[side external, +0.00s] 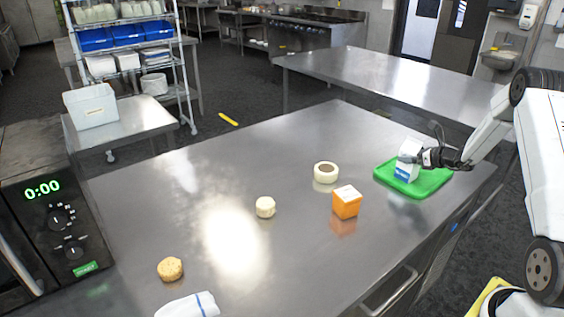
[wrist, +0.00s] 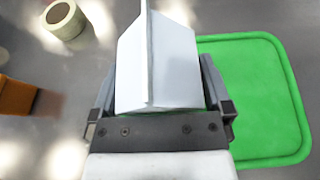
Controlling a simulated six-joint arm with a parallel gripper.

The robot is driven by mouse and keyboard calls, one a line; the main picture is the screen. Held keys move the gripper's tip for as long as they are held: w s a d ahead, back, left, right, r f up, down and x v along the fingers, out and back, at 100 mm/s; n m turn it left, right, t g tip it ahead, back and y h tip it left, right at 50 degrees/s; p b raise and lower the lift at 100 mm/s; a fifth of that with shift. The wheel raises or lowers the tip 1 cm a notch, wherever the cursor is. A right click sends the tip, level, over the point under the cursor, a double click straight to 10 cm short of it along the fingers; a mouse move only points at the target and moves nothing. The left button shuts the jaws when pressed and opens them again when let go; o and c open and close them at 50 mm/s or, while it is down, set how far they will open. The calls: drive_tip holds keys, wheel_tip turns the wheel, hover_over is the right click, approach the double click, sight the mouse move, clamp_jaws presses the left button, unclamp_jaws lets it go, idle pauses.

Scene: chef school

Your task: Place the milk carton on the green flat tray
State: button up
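The milk carton (side external: 408,160) is white with a blue band near its bottom. It is at the left part of the green flat tray (side external: 433,185) on the steel table. I cannot tell whether its base touches the tray. My gripper (side external: 424,158) reaches it from the right. In the wrist view the carton (wrist: 160,62) is between the two fingers of my gripper (wrist: 158,92), with a finger close against each side. The green tray (wrist: 262,95) lies below and to the right there. The carton's lower part is hidden in the wrist view.
A tape roll (side external: 326,172) and an orange box (side external: 346,203) stand left of the tray. A small pale cylinder (side external: 265,207), a tan round item (side external: 170,269) and a white cloth (side external: 188,305) lie farther left. A microwave (side external: 50,215) is at the left edge.

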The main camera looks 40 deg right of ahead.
drive_tip(key=shift+r, duration=0.1)
drive_tip(key=shift+s+r, duration=0.1)
drive_tip(key=shift+s, duration=0.05)
drive_tip(key=v, duration=0.7)
drive_tip(key=shift+s, duration=0.1)
idle(0.4)
